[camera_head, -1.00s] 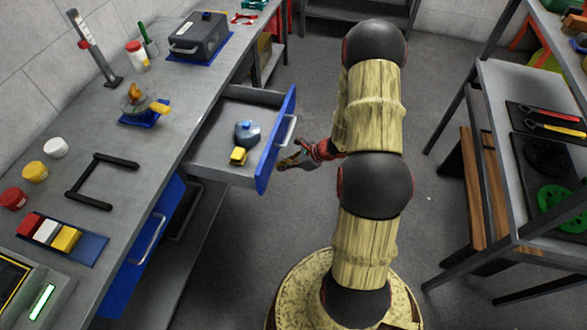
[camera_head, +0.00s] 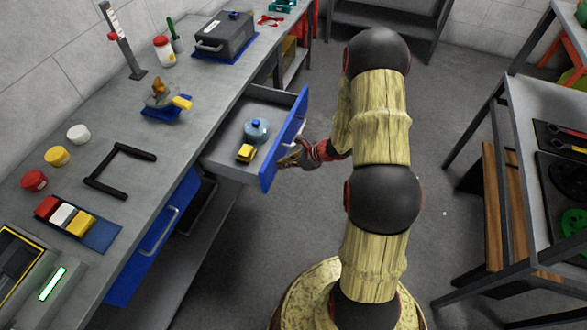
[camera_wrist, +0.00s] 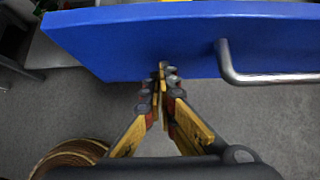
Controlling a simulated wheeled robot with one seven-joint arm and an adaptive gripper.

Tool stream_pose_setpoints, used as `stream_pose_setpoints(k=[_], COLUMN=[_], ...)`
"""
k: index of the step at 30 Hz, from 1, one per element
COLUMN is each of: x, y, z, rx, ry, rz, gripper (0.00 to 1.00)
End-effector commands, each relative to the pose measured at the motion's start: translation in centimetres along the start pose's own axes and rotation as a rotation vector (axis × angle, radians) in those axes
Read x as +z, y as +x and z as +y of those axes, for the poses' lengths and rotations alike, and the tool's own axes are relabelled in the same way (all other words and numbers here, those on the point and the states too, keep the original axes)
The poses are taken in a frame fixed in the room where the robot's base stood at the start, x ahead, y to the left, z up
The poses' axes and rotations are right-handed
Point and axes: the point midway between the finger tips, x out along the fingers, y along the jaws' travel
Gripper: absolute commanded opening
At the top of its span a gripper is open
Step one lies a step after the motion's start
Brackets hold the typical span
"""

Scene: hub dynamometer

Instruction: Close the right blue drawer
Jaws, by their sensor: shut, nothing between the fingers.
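The blue drawer (camera_head: 283,146) under the bench stands open, pulled out from the bench with its front facing right. In it lie a blue round object (camera_head: 256,130) and a yellow block (camera_head: 245,153). My gripper (camera_head: 290,160) is shut and empty, at the outer face of the drawer front. In the wrist view my fingertips (camera_wrist: 166,72) overlap the lower part of the blue front (camera_wrist: 150,40), left of the silver handle (camera_wrist: 232,65). I cannot tell for sure whether they touch. A second blue drawer (camera_head: 152,240) nearer me is shut.
The grey workbench (camera_head: 130,185) on the left carries jars, a black U-shaped frame (camera_head: 118,170), a blue tray (camera_head: 100,236) with coloured blocks, and a dark toolbox (camera_head: 224,38). A table (camera_head: 530,110) stands on the right. The floor between is clear.

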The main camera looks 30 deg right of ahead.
Motion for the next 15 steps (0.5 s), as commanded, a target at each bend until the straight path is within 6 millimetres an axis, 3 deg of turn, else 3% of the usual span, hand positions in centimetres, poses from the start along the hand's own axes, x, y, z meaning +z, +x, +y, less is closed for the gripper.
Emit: stream_pose_setpoints(k=[15], x=[10.3], y=[10.3], z=[0.2], rx=[0.003], ry=[-0.007], rz=[-0.002], gripper=[0.0])
